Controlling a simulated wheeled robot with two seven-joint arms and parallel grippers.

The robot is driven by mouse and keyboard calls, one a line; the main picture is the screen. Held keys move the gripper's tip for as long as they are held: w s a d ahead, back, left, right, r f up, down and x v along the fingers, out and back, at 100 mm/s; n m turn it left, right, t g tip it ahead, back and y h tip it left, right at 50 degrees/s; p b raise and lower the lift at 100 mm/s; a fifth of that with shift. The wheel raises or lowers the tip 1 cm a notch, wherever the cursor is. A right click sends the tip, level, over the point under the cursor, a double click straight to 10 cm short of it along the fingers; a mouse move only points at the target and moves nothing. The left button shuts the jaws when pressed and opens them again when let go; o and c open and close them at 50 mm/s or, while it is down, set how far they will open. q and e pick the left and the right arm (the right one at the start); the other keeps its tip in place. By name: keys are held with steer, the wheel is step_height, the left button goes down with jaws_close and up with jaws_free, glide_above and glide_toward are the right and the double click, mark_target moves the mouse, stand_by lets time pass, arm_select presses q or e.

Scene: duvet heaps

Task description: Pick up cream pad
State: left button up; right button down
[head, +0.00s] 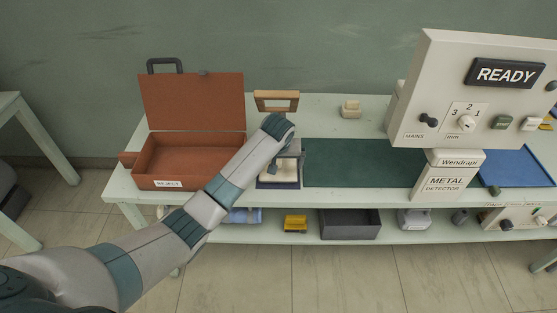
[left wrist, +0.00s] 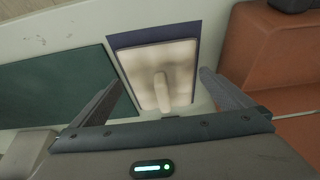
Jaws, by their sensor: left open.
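The cream pad (left wrist: 156,75) lies on a dark blue mat (left wrist: 186,34) on the table, with a raised grip along its middle. In the head view the pad (head: 283,171) is partly hidden by my left gripper (head: 288,152), which hangs over it. In the left wrist view my left gripper (left wrist: 165,97) is open, with one finger on each side of the pad's near part. Nothing is held between the fingers. I cannot tell from the frames how high the fingertips are above the mat. My right gripper is not in view.
An open red-brown case (head: 190,185) labelled REJECT stands left of the pad. A green mat (head: 360,163) lies to the right, before the metal detector (head: 452,178). A wooden-handled thing (head: 276,97) and a small cream block (head: 351,109) are behind. A lower shelf holds a grey bin (head: 350,224).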

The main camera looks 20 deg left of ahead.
arm_select(q)
steer(key=shift+w+a, duration=0.1)
steer(key=shift+w, duration=0.15)
steer(key=shift+w+a+r, duration=0.1)
steer(key=shift+w+a, duration=0.05)
steer(key=shift+w, duration=0.35)
steer(key=w, duration=0.1)
steer(key=w+f, duration=0.1)
steer(key=p, duration=0.1)
steer(key=shift+w+a+f, duration=0.3)
steer(key=shift+w+a, duration=0.1)
steer(key=shift+w+f, duration=0.25)
steer(key=shift+f, duration=0.45)
steer(key=shift+a, duration=0.1)
steer(key=c, duration=0.9)
steer(key=shift+r, duration=0.15)
